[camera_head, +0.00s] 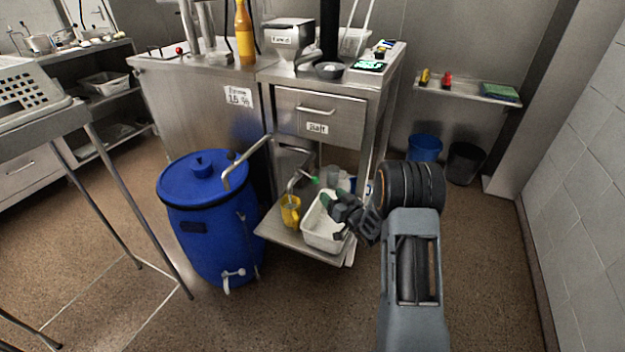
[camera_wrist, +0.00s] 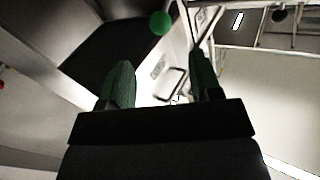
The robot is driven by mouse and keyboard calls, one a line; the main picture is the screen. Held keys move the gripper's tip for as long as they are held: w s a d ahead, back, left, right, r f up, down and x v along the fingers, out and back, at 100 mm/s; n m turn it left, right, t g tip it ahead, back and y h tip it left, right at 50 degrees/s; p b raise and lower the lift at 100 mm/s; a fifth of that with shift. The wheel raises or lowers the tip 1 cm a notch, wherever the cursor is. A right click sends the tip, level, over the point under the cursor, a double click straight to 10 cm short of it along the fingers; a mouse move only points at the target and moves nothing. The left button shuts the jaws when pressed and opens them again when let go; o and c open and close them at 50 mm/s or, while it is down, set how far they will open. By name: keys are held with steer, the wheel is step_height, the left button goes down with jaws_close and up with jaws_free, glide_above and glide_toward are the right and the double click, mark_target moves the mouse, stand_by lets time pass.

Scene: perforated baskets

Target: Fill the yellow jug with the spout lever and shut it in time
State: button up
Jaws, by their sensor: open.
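The yellow jug (camera_head: 290,211) stands upright on the low steel shelf, left of the white tub. A bent metal spout (camera_head: 292,184) comes down above it. I cannot tell whether anything flows or how full the jug is. A green ball knob, apparently the lever's end (camera_head: 315,181), is right of the spout; it also shows in the wrist view (camera_wrist: 160,22). My gripper (camera_head: 329,201) is open and empty over the white tub, just right of and below the knob. In the wrist view its green-padded fingers (camera_wrist: 160,82) are apart, with the knob beyond their tips.
The white tub (camera_head: 322,235) sits beside the jug on the shelf (camera_head: 285,240). A blue barrel (camera_head: 215,225) with a bent pipe stands to the left. A drawer unit (camera_head: 318,117) rises above the shelf. Open floor lies to the right.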

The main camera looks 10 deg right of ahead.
mark_target(316, 180)
steer(key=b+x, duration=0.2)
steer(key=x, duration=1)
jaws_close()
stand_by(0.3)
